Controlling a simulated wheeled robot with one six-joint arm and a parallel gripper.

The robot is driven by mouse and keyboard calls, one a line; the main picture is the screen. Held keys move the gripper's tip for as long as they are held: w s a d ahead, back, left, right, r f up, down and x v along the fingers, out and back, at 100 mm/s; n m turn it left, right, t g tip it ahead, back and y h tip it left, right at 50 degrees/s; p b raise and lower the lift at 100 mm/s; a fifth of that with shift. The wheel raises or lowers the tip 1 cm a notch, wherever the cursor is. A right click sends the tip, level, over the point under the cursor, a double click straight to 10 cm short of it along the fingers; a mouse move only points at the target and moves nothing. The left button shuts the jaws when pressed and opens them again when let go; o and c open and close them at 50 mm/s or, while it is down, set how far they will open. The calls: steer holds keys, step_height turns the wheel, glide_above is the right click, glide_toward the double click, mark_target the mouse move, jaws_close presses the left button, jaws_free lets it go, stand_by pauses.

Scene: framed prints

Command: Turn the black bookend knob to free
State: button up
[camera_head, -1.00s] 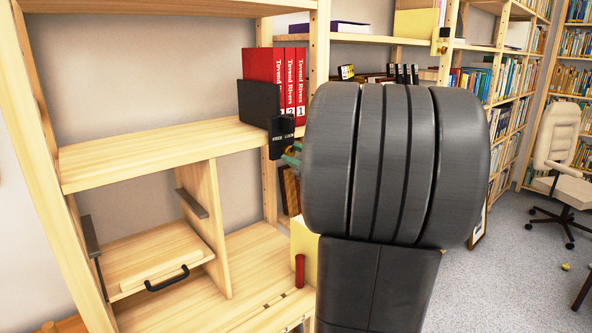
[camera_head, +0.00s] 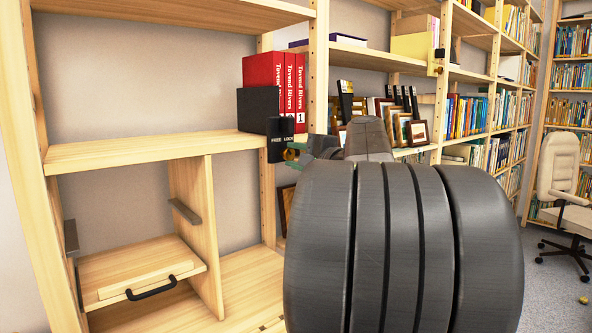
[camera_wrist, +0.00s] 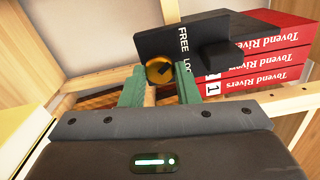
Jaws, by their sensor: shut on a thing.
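The black bookend (camera_head: 258,109) stands on the shelf against the red books. Its front plate (camera_head: 280,140) carries the words FREE and LOCK and hangs over the shelf's front edge. The wrist view shows the black bookend (camera_wrist: 150,42) with a round brass knob (camera_wrist: 158,69) bearing a dark mark. My gripper (camera_wrist: 159,77) has green fingers, one on each side of the knob, and is shut on it. In the head view the brass knob (camera_head: 290,154) shows small beside my gripper (camera_head: 299,152); my arm hides much of the area to the right.
Red books titled Tovend Rivers (camera_head: 288,85) stand right behind the bookend. A wooden shelf upright (camera_head: 317,80) rises close to my gripper. Framed pictures (camera_head: 402,120) stand on the neighbouring shelf. The shelf board (camera_head: 150,150) to the left is clear.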

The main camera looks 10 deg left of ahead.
steer(key=shift+f+n+b, duration=0.1)
steer(key=shift+n+b, duration=0.6)
steer(key=shift+n, duration=0.1)
steer(key=o, duration=1)
steer(key=shift+c, duration=0.2)
steer(key=shift+d, duration=0.15)
steer(key=v, duration=1.3)
steer(key=shift+s+d, duration=0.2)
steer(key=shift+s, duration=0.05)
steer(key=shift+a, duration=0.1)
steer(key=x, duration=1.3)
steer(key=shift+w+a, duration=0.25)
steer(key=shift+w, duration=0.05)
